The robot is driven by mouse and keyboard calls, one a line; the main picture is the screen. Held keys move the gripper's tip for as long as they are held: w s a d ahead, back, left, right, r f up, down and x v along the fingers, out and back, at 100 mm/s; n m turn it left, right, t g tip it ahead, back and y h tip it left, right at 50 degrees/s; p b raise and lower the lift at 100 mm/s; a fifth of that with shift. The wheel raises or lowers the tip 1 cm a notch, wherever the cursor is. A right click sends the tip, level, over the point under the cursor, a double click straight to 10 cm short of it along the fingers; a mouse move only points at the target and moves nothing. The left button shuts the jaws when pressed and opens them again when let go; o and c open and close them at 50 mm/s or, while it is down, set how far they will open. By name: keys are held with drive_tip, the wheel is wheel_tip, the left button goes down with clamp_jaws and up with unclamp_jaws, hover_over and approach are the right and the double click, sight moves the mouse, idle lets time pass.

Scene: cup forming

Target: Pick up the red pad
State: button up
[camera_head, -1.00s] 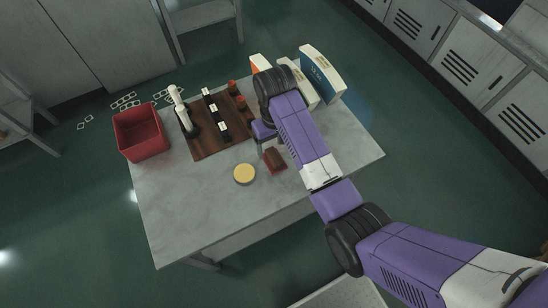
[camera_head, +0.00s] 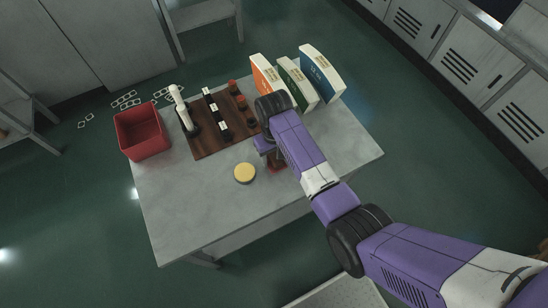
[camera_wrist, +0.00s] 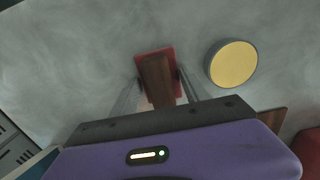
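The red pad (camera_wrist: 154,52) lies on the grey table and has a brown, block-like part on top. In the head view the pad (camera_head: 278,168) is partly covered by my gripper (camera_head: 272,152). In the wrist view my gripper (camera_wrist: 160,80) is open, with one finger toward each side of the pad's brown part. The fingers reach down toward it; I cannot tell whether they touch it.
A yellow disc (camera_head: 245,173) lies just left of the pad. A red bin (camera_head: 142,132) stands at the left end of the grey table (camera_head: 190,215). A brown board (camera_head: 205,142) with several small items and upright boxes (camera_head: 320,72) are at the back.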

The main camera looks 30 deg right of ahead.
sight(274, 155)
drive_tip(key=c, duration=0.8)
wheel_tip(274, 155, up, 10)
drive_tip(key=shift+b, duration=0.4)
